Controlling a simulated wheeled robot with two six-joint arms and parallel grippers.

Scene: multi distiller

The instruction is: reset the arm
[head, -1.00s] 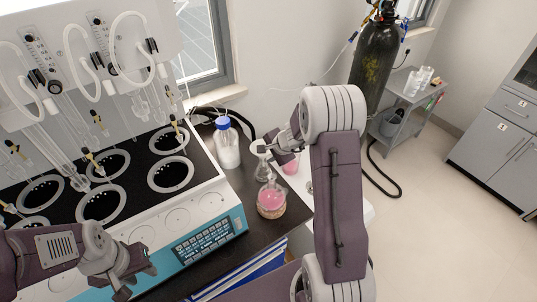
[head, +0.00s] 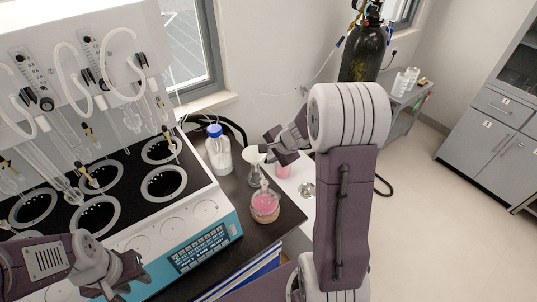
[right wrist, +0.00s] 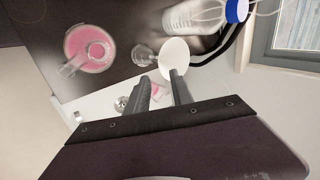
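My right arm reaches up over the right part of the dark bench (head: 287,214). Its gripper (head: 270,146) is beside a conical flask with a white funnel (head: 255,153). In the right wrist view the two fingers (right wrist: 162,90) stand apart with nothing held between them, and the white funnel (right wrist: 175,54) is just beyond their tips. My left gripper (head: 122,282) is low in front of the distiller (head: 190,205), fingers apart and empty. A round flask of pink liquid (head: 265,205) stands on the bench near the right arm; it also shows in the right wrist view (right wrist: 90,48).
A blue-capped bottle (head: 218,155) stands behind the flasks. A pink vessel (head: 283,171) is partly hidden by the right gripper. A black gas cylinder (head: 362,50) and a grey cart (head: 405,105) stand at the back.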

